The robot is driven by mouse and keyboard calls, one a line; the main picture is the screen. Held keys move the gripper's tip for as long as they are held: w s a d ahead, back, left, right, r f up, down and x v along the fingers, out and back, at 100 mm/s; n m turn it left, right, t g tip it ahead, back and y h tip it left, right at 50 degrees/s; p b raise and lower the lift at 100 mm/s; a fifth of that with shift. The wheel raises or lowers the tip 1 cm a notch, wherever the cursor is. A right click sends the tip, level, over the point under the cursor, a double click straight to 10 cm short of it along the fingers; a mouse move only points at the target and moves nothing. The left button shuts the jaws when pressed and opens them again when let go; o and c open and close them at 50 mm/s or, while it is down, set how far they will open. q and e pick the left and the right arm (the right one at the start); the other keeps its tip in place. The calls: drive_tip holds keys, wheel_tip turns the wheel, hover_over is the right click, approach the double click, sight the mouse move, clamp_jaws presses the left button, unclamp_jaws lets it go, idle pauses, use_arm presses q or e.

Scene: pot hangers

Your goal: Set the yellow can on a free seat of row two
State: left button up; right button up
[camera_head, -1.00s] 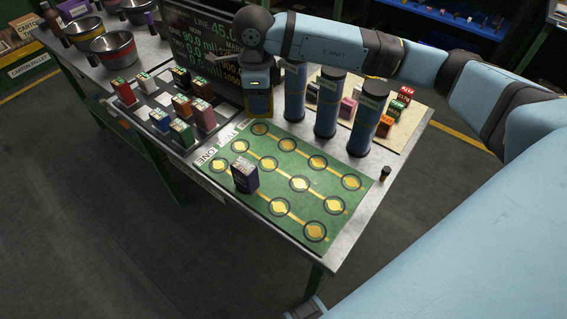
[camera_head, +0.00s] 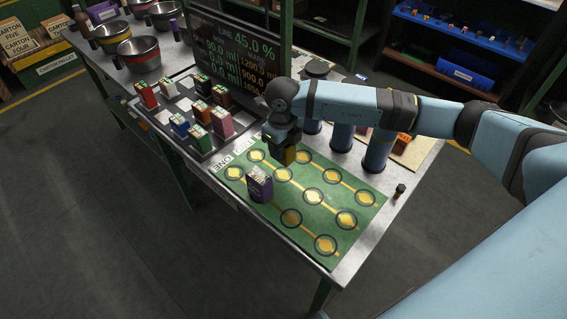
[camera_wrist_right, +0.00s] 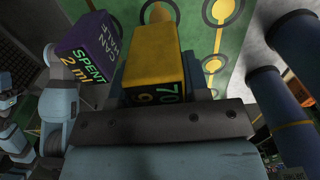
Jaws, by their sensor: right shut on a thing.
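The yellow can (camera_head: 289,157) hangs upright in my right gripper (camera_head: 282,140), above the green mat (camera_head: 330,260). It also shows in the right wrist view (camera_wrist_right: 155,50), with green figures on its near face. The other visible row two seats, such as the third (camera_head: 313,195), are empty. A purple can (camera_head: 260,185) marked spent stands on row one's second seat; it also shows in the right wrist view (camera_wrist_right: 92,45).
Blue cylinders, one of them (camera_head: 377,150) at the right, stand behind the mat. A small dark bottle (camera_head: 399,191) stands right of it. A tray (camera_head: 190,142) of coloured cans lies left, below a display screen (camera_head: 235,50). Row three seats visible (camera_head: 335,175) are empty.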

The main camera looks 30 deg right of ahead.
wheel_tip(320, 180, down, 7)
drive_tip(key=shift+f, duration=0.15)
idle(0.4)
drive_tip(key=o, duration=1.1)
drive_tip(key=shift+f, duration=0.1)
wheel_tip(320, 180, up, 12)
drive_tip(key=shift+r, duration=0.2)
